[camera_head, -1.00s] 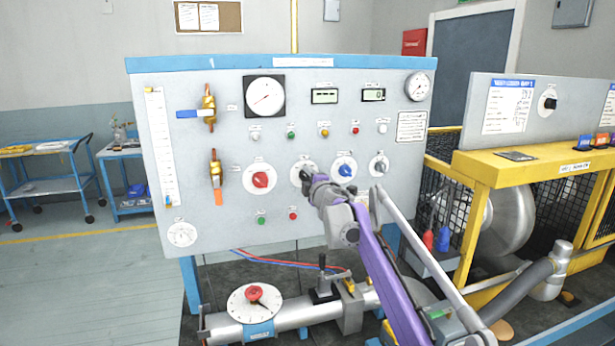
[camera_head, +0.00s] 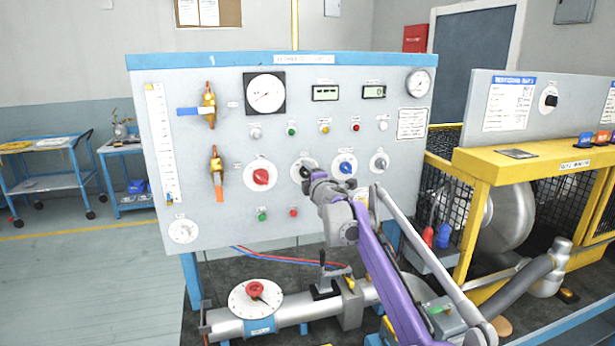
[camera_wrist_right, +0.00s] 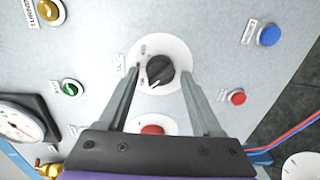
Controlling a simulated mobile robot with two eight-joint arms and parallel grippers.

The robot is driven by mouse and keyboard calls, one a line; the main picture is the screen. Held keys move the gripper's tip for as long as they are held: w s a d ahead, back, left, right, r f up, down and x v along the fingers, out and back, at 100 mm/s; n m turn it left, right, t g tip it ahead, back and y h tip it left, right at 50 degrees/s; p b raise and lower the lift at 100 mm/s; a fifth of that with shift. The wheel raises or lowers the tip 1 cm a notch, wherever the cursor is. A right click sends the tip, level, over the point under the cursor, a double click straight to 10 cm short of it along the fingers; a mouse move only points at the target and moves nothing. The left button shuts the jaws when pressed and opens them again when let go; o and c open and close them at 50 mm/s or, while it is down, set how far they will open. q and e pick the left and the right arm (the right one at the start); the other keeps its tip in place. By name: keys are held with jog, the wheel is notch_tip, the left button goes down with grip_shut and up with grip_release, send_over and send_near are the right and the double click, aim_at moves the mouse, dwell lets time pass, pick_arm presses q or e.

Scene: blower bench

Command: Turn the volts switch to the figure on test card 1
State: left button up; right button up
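A black pointer knob (camera_wrist_right: 158,71) on a white round dial is central in the right wrist view. Its figures are too small to read surely. In the head view the knob (camera_head: 306,168) sits on the upright panel, between a red knob (camera_head: 261,177) and a blue knob (camera_head: 346,168). My right gripper (camera_wrist_right: 161,74) is open, with one finger on each side of the black knob; contact is not visible. In the head view this gripper (camera_head: 314,178) is just in front of that dial. A white card with a blue header (camera_head: 508,106) is at right; its print is unreadable. My left gripper is not in view.
The red knob (camera_wrist_right: 152,129) shows between my fingers. Buttons and lamps, including a red button (camera_wrist_right: 237,97) and green one (camera_wrist_right: 70,88), surround the dial. A pipe with a red-handled dial (camera_head: 255,300) lies below. A yellow frame (camera_head: 520,165) stands right.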

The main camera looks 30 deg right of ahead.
jog(key=shift+o, duration=0.2)
jog(key=shift+s, duration=0.1)
jog(key=shift+s, duration=0.2)
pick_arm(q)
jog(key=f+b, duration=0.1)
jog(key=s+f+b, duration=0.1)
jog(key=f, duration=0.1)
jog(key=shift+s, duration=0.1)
pick_arm(e)
jog(key=v, duration=1)
jog(key=shift+s, duration=0.15)
jog(key=s+a+f+m+g+y, duration=0.1)
jog(key=s+a+f+m+g, duration=0.2)
jog(key=s+a+f+m, duration=0.2)
jog(key=s+a+f+m+g+y, duration=0.1)
jog(key=s+a+f+m+g, duration=0.3)
jog(key=s+a+f, duration=0.7)
jog(key=s+a+f+m+g+y, duration=0.2)
jog(key=s+a+f+m+g, duration=0.2)
jog(key=s+f, duration=1.6)
jog(key=s+a+m, duration=0.1)
jog(key=a+m, duration=0.1)
jog(key=a, duration=0.2)
jog(key=shift+f, duration=0.35)
